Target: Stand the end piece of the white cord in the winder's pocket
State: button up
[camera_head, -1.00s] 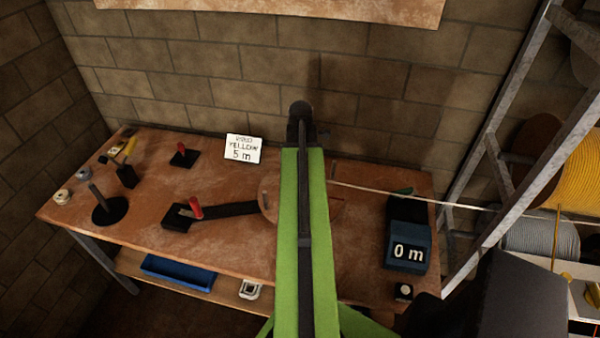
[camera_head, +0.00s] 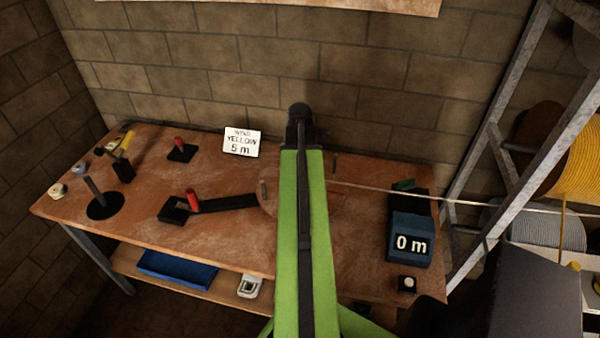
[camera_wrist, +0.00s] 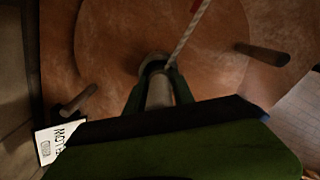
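The winder is a round wooden disc (camera_wrist: 215,85) with upright pegs, one peg (camera_wrist: 262,53) at right and one (camera_wrist: 75,103) at left in the wrist view. In the head view my green arm covers the disc's middle; its left edge (camera_head: 268,205) shows. My gripper (camera_wrist: 158,78) is over the disc, its fingers shut on the pale end piece (camera_wrist: 160,92). The white cord (camera_wrist: 190,32) runs up and right from the fingertips. A dark ring shows around the fingertips; I cannot tell whether the end piece is inside the pocket. The cord (camera_head: 450,196) stretches rightward in the head view.
A counter reading 0 m (camera_head: 410,243) stands right of the winder. A card reading WIND YELLOW 5 m (camera_head: 241,142) stands behind. A metal rack (camera_head: 515,145) with spools stands right.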

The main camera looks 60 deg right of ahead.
jog(key=shift+o, duration=1.2)
jog(key=shift+s+a+f, duration=0.45)
jog(key=shift+a+f, duration=0.05)
jog(key=shift+f, duration=0.1)
jog(key=shift+o, duration=0.2)
jog(key=shift+d+r+p, duration=0.1)
jog(key=shift+r+p, duration=0.25)
jog(key=shift+p, duration=0.1)
notch_tip(320, 180, up, 18)
jog(key=p, duration=1.8)
jog(key=shift+w+p, duration=0.2)
jog(key=shift+p, duration=0.1)
jog(key=shift+d, duration=0.1)
